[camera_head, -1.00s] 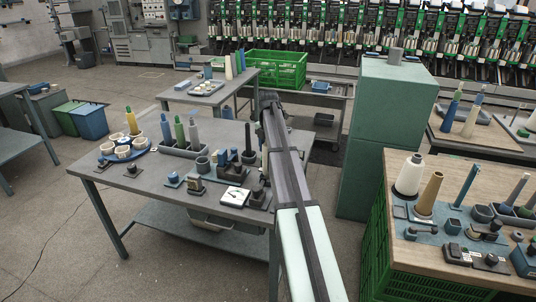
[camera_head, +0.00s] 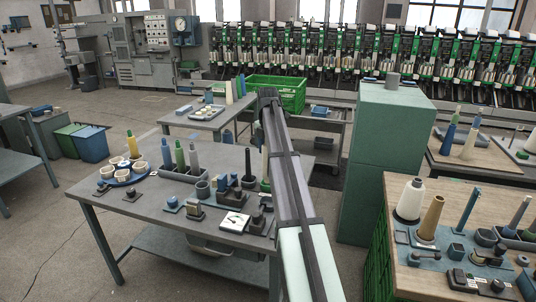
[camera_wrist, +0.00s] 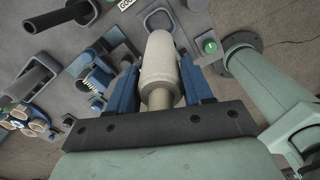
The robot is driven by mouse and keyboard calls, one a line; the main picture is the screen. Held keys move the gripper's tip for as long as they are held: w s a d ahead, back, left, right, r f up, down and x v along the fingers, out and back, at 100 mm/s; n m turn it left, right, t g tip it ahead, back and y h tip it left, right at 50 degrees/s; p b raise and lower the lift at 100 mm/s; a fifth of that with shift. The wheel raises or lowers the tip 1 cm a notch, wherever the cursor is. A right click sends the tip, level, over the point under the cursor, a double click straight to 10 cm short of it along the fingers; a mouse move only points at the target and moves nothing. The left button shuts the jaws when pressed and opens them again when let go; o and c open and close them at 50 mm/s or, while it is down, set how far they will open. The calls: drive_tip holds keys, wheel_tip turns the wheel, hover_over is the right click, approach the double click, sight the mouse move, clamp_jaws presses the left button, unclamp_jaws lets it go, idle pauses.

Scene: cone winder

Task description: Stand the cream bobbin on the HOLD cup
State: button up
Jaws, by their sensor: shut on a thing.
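In the wrist view, my gripper (camera_wrist: 154,88) has its blue fingers closed on the cream bobbin (camera_wrist: 160,64). The bobbin is a pale, wound cylinder on a tan core, and its far end points away from the palm. In the head view, my arm reaches over the right side of the grey table (camera_head: 125,205) and hides most of the gripper. No HOLD label is readable, so I cannot tell which cup is the HOLD cup. A dark round cup (camera_head: 202,189) stands on the table left of my arm.
A grey rack with several upright bobbins (camera_head: 180,156) and a blue tray of white cups (camera_head: 123,174) stand on the table. A white dial (camera_head: 234,222) sits near its front edge. A green cabinet (camera_head: 390,130) and a wooden bench (camera_head: 400,195) stand to the right.

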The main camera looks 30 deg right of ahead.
drive_tip(key=shift+r, duration=1.7)
drive_tip(key=shift+s+d, duration=0.15)
drive_tip(key=shift+d, duration=0.1)
drive_tip(key=w+d+f, duration=0.2)
drive_tip(key=d+f, duration=0.4)
drive_tip(key=d, duration=0.1)
drive_tip(key=w+d+f, duration=0.2)
drive_tip(key=d+f, duration=0.3)
drive_tip(key=d, duration=0.3)
drive_tip(key=shift+w+f, duration=0.25)
drive_tip(key=shift+f, duration=0.35)
